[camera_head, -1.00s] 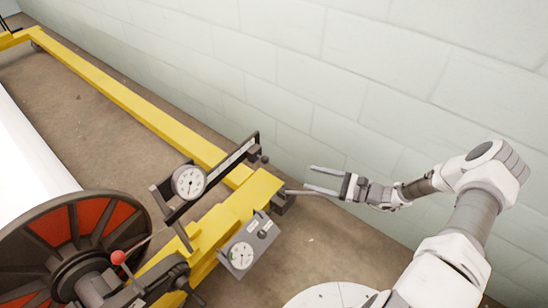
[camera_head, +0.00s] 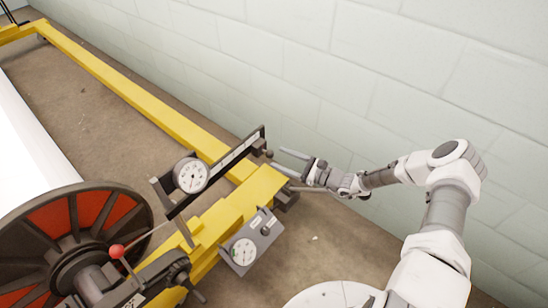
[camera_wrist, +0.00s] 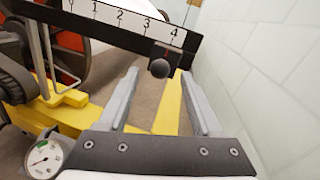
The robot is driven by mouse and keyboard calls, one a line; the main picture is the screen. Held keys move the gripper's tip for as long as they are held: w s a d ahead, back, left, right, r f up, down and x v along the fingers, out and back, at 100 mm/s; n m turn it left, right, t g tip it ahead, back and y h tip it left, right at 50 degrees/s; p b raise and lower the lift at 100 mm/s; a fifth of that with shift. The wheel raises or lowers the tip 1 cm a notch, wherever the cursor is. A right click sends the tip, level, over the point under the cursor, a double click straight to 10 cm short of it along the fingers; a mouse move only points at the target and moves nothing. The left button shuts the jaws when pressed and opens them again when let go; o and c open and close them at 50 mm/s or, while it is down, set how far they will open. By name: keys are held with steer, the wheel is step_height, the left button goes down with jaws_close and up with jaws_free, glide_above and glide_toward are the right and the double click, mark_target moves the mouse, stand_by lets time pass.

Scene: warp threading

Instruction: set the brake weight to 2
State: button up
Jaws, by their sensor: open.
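The brake weight is a small dark block (camera_wrist: 168,54) with a round knob (camera_wrist: 159,68) on the scale beam (camera_wrist: 105,24). The beam reads 0 to 4 in the wrist view, and the weight sits close to the 4, slightly to its left. In the head view the beam (camera_head: 228,160) slants up to the right, with the knob (camera_head: 268,153) near its far end. My gripper (camera_head: 279,161) is open and empty beside that end. In the wrist view its fingertips (camera_wrist: 158,72) flank the knob; I cannot tell whether they reach around it.
A dial gauge (camera_head: 190,175) is on the beam's lower end. A second gauge plate (camera_head: 250,240) is on the yellow frame (camera_head: 160,120). A red-knobbed lever (camera_head: 117,251) stands by the warp beam's flange (camera_head: 75,240). The pale block wall (camera_head: 400,110) is close behind my gripper.

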mark_target(264, 151)
steer(key=x, duration=0.3)
steer(key=shift+w+a, duration=0.1)
steer(key=shift+a, duration=0.05)
jaws_close()
stand_by(0.3)
stand_by(1.1)
